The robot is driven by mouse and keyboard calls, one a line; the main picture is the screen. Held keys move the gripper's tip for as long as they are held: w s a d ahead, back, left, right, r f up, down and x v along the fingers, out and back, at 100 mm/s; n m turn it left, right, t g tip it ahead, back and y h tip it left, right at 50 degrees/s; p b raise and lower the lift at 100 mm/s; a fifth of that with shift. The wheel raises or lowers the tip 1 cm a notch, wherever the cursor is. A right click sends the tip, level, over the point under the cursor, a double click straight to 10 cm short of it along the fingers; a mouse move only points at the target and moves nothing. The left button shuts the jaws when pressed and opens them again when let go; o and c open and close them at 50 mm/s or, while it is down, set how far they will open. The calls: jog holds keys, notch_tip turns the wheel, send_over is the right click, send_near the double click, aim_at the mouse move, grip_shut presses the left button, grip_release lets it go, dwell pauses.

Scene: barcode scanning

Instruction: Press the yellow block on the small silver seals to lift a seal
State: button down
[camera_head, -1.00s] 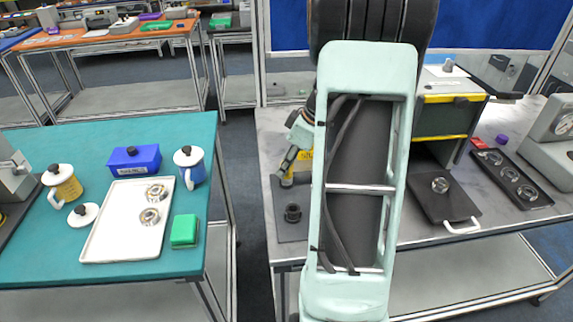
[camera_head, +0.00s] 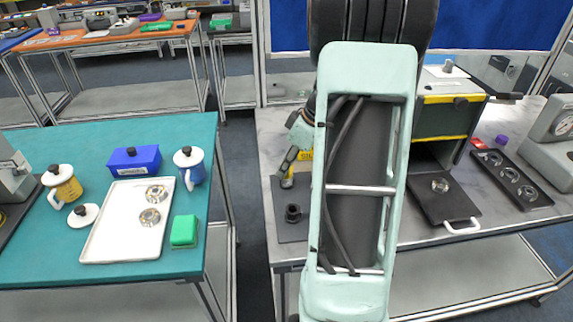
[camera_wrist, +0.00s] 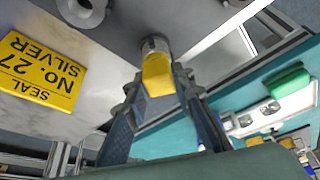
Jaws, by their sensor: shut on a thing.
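My gripper (camera_wrist: 160,90) is shut on the yellow block (camera_wrist: 158,76) in the wrist view. A grey, silvery round piece (camera_wrist: 154,44) shows just beyond the block's far end, against the dark mat (camera_wrist: 125,30). I cannot tell whether the two touch. No separate small seal can be made out. A yellow sign (camera_wrist: 40,72) reads "SEAL No 27 SILVER".
A dark round fitting (camera_head: 293,213) stands on the mat's front part. Right of my arm are a black plate (camera_head: 433,203) with a white handle and a dark tray (camera_head: 513,180). The teal table (camera_head: 60,250) at left holds a white tray (camera_head: 115,240), mugs and a green block.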

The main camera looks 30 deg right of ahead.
jog(key=shift+s+f, duration=0.1)
jog(key=shift+f, duration=0.05)
jog(key=shift+r+p, duration=1.55)
jog(key=shift+r, duration=2.05)
